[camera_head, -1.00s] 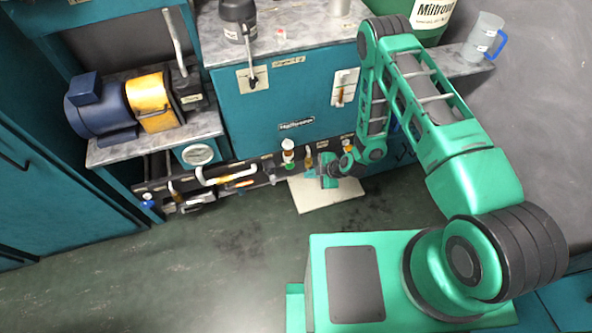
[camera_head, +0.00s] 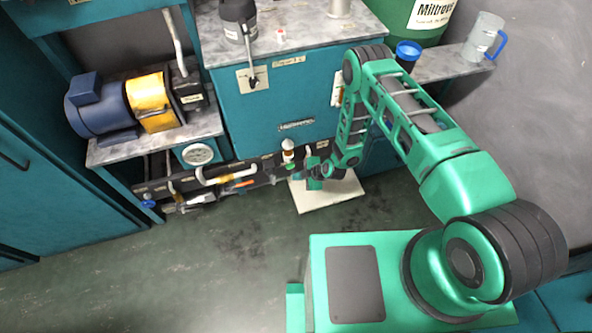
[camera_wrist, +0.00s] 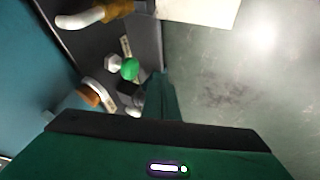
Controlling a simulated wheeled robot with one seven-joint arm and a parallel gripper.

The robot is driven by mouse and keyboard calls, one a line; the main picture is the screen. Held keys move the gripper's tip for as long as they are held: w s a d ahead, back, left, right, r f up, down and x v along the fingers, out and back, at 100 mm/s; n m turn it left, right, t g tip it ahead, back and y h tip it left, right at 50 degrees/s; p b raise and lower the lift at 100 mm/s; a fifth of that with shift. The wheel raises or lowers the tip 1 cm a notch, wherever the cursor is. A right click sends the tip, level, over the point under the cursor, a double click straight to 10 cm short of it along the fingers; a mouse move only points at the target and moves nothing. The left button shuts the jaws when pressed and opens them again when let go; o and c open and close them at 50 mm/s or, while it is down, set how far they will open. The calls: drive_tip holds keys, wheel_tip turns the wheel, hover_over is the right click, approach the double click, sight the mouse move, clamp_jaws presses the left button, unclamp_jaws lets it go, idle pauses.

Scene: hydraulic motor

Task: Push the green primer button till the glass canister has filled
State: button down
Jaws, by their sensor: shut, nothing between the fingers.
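The green primer button (camera_wrist: 129,69) shows in the wrist view as a small round knob on a dark rail, beside a pale fitting. My gripper (camera_wrist: 150,90) is shut and empty, its tip close to the button; I cannot tell whether they touch. In the head view my gripper (camera_head: 298,174) is low in front of the cabinet, at the rail, and the button is hard to make out beside it. A small white-capped fitting (camera_head: 288,146) stands just above. I cannot clearly identify the glass canister or its fill level.
The rail carries white pipes (camera_head: 215,178) and small valves to the left. A pale board (camera_head: 318,200) lies on the floor below my gripper. The teal cabinet (camera_head: 270,105) stands behind. The floor in front is clear.

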sight(290, 166)
drive_tip(key=shift+w+a, duration=0.3)
drive_tip(key=shift+w, duration=0.7)
drive_tip(key=shift+w+a, duration=0.3)
drive_tip(key=shift+w, duration=0.65)
